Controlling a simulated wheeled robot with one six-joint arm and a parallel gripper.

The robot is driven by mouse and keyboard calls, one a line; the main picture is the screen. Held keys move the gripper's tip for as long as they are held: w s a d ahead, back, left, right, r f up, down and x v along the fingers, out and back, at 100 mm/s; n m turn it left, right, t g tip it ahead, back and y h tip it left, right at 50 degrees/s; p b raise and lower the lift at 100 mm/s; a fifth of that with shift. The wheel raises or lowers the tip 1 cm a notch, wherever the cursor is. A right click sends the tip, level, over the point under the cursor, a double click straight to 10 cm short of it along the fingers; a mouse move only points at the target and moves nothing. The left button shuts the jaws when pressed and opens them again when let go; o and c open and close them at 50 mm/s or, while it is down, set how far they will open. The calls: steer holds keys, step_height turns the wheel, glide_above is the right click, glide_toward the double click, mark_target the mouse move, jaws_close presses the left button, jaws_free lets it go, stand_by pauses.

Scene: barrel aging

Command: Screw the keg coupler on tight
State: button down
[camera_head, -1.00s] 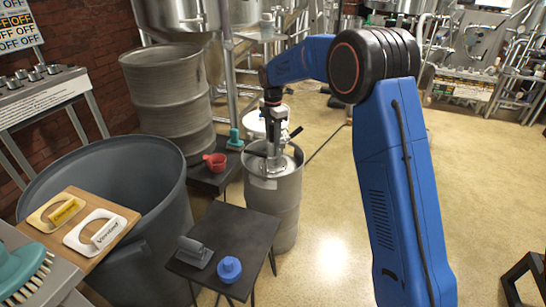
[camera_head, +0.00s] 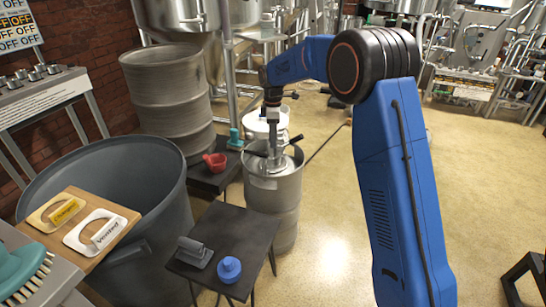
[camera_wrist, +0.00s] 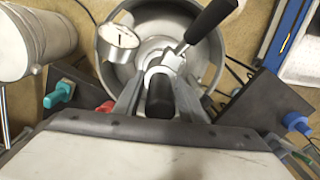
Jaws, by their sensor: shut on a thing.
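The keg coupler (camera_head: 277,158) stands upright on the top of the steel keg (camera_head: 272,200), in the middle of the head view. It has a metal body and black handles. In the wrist view, the coupler (camera_wrist: 163,66) shows a black lever angled up to the right and a round gauge (camera_wrist: 119,38) at its left. My gripper (camera_wrist: 160,97) is shut on the coupler's black upper part, directly above the keg (camera_wrist: 122,70). It also shows from above in the head view (camera_head: 274,126). The threads and seating below the coupler are hidden.
A black side table (camera_head: 228,232) in front holds a blue knob-like piece (camera_head: 229,269) and a grey tool (camera_head: 194,252). A red cup (camera_head: 215,161) and a teal item (camera_head: 235,138) sit on a dark stand left of the keg.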

steer(key=shift+m, duration=1.2)
steer(key=c, duration=1)
jaws_free()
steer(key=shift+c, duration=0.2)
steer(key=shift+r, duration=0.1)
steer(key=shift+r, duration=3.4)
